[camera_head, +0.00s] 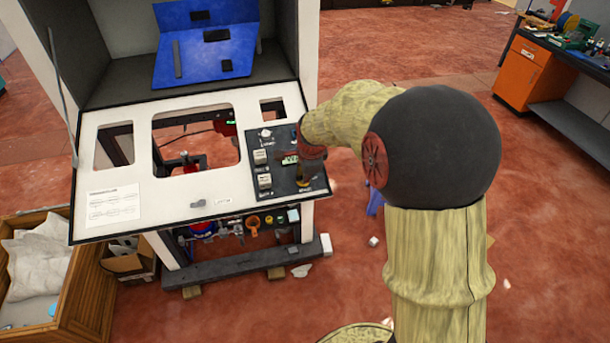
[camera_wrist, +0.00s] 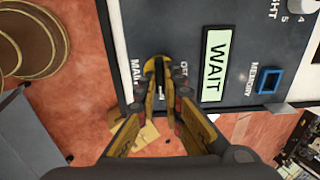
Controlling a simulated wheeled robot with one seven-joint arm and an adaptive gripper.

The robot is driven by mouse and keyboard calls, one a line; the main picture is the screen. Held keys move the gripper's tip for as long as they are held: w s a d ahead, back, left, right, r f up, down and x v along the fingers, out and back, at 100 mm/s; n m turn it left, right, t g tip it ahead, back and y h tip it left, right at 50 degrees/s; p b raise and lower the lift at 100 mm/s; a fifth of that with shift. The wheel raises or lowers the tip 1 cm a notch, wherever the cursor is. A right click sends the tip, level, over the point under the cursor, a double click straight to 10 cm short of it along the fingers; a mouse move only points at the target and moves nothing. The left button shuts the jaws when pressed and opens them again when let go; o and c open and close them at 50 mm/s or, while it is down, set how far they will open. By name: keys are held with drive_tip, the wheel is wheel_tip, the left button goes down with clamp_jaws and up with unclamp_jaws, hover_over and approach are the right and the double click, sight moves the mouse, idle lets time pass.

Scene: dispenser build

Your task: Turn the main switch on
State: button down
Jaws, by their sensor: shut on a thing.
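The main switch (camera_wrist: 157,66) is a dark handle on a yellow round base, near the edge of the dark control panel (camera_wrist: 248,35). Part of the word MAIN shows to its left and OFF to its right in the wrist view. My gripper (camera_wrist: 167,92) is shut on the switch handle, its two fingers on either side and hiding part of it. I cannot tell the exact angle of the handle. In the head view my gripper (camera_head: 299,170) is over the control panel (camera_head: 268,178), small and partly hidden by my arm.
A green display (camera_wrist: 215,66) reads WAIT, beside a blue MEMORY button (camera_wrist: 269,80). The panel sits in a white machine front (camera_head: 130,160) with openings. A wooden crate (camera_head: 85,295) stands at lower left and an orange cabinet (camera_head: 523,73) at right.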

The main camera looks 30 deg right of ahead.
drive_tip(key=c, duration=1.9)
unclamp_jaws()
drive_tip(key=shift+r, duration=0.1)
drive_tip(key=v, duration=1.1)
drive_tip(key=shift+s+a+r, duration=0.15)
drive_tip(key=shift+s+r, duration=0.05)
drive_tip(key=shift+r, duration=0.15)
